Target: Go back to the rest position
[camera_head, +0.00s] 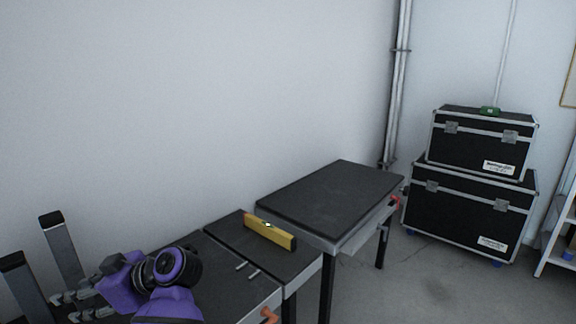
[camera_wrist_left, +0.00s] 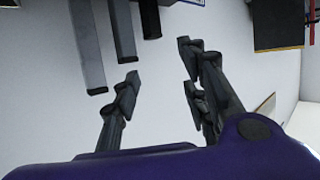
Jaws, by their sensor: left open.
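My left gripper (camera_head: 70,306) is at the lower left of the head view, at the end of my purple arm. It is over the left end of the work surface, close to two upright grey posts. The gripper is open and empty. My right gripper is in neither view.
Two grey posts (camera_head: 62,252) stand beside the left gripper. A yellow spirit level (camera_head: 270,235) lies on the dark workbench (camera_head: 225,232). A dark-topped table (camera_head: 335,195) stands farther right. Two black cases (camera_head: 468,205) are stacked by the wall. Floor (camera_head: 430,285) is clear at front right.

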